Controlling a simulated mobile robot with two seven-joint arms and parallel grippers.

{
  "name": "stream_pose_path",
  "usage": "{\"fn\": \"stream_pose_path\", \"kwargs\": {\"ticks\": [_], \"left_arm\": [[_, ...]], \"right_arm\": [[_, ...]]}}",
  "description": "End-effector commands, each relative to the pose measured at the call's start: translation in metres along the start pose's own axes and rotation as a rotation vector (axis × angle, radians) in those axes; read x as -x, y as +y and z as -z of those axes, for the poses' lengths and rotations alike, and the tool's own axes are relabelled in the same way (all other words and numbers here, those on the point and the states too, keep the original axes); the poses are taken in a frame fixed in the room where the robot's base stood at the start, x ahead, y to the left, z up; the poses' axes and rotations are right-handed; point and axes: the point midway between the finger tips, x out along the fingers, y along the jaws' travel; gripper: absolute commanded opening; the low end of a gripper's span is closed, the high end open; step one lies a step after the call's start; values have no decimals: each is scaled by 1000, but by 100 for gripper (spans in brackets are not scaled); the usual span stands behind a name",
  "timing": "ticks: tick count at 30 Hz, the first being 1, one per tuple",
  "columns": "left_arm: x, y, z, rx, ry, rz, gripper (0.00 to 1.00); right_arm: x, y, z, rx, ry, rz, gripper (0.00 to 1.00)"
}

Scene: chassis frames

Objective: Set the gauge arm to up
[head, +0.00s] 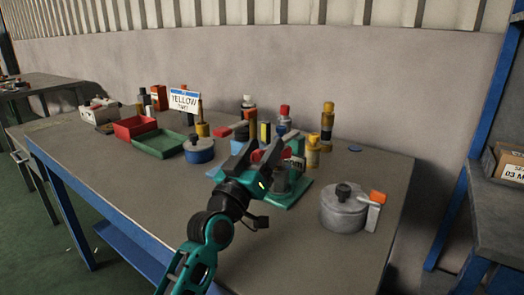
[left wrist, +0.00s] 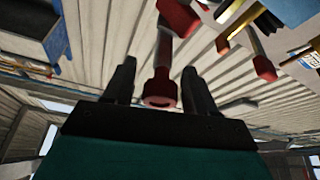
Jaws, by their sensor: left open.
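My left gripper (head: 262,150) is open over the teal-based fixture (head: 298,194) near the middle of the bench. Its dark fingers hide much of the fixture. In the left wrist view, a red rod-like part with a rounded end (left wrist: 160,88) lies between the open fingers (left wrist: 158,82), with gaps on both sides. It looks like the gauge arm, but I cannot be sure. A red part also shows behind the fingers in the head view. The arm's exact angle is not clear. My right gripper is not in view.
A grey lidded pot (head: 342,213) with an orange-tipped upright piece stands to the right. A blue pot (head: 199,152), a green tray (head: 158,146) and a red tray (head: 135,127) are left. Several bottles stand behind the fixture. The bench's front left is clear.

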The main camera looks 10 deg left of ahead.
Motion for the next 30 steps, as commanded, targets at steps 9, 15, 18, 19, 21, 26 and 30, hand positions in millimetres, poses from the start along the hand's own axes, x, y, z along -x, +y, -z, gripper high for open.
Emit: {"fn": "stream_pose_path", "kwargs": {"ticks": [9, 15, 18, 19, 21, 26, 30], "left_arm": [[0, 0, 0, 0, 0, 0, 49], [0, 0, 0, 0, 0, 0, 30], [0, 0, 0, 0, 0, 0, 20], [0, 0, 0, 0, 0, 0, 17], [0, 0, 0, 0, 0, 1, 10], [0, 0, 0, 0, 1, 1, 0], [0, 0, 1, 0, 2, 1, 0]], "right_arm": [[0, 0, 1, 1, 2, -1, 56], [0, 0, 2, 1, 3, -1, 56], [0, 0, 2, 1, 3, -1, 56], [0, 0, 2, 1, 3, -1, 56], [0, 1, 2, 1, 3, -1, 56], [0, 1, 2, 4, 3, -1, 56], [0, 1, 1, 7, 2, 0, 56]]}}
